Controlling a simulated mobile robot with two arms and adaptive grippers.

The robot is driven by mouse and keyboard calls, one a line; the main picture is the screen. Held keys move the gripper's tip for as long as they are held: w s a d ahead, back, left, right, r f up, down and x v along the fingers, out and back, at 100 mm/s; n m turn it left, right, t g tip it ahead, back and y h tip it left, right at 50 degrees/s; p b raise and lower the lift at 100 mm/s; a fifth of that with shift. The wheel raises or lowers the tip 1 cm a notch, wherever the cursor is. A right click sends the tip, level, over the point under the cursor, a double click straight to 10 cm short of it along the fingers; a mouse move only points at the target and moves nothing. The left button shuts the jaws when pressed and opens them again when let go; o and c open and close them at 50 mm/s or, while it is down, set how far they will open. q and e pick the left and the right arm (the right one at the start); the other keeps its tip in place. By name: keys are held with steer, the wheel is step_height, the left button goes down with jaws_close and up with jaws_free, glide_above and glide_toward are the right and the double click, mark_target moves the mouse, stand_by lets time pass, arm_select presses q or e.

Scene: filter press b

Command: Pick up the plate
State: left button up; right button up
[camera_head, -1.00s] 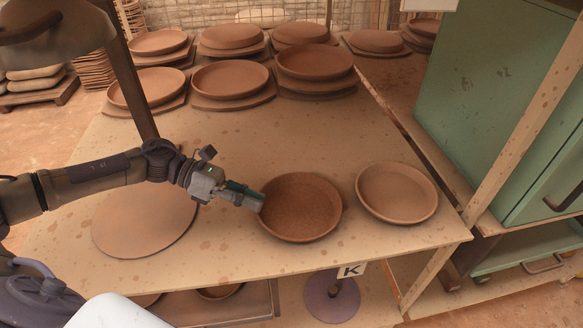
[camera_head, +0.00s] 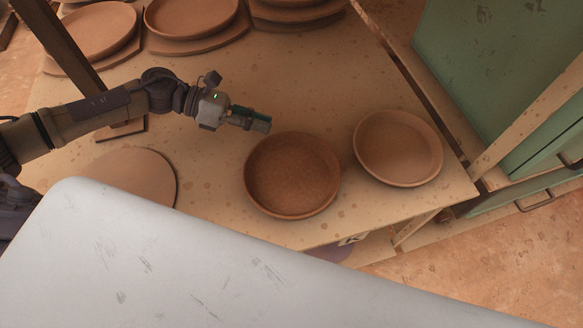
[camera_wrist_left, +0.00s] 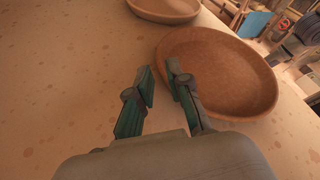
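A dark brown round plate (camera_head: 292,175) lies on the table near its front edge. A lighter brown plate (camera_head: 398,148) lies to its right. In the left wrist view the fingers (camera_wrist_left: 160,72) are open with a narrow gap and nothing held. There the near plate's rim (camera_wrist_left: 220,70) shows behind the right finger, and the left finger is over bare table. A second plate (camera_wrist_left: 165,8) shows at the top. My right gripper is not in view.
A flat round disc (camera_head: 130,175) lies on the table (camera_head: 215,165) at the left. Several plates on boards (camera_head: 190,15) stand at the back. A green cabinet (camera_head: 490,80) is at the right. The table's front left is hidden.

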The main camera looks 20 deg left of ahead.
mark_target(294, 134)
arm_select(q)
steer(key=shift+x, duration=0.8)
steer(key=p+x, duration=0.2)
steer(key=x, duration=0.2)
steer(key=shift+s+d, duration=0.1)
steer(key=shift+d+f+p, duration=0.15)
steer(key=shift+d+p, duration=0.15)
steer(key=shift+d+f, duration=0.1)
steer(key=shift+d, duration=0.05)
jaws_close()
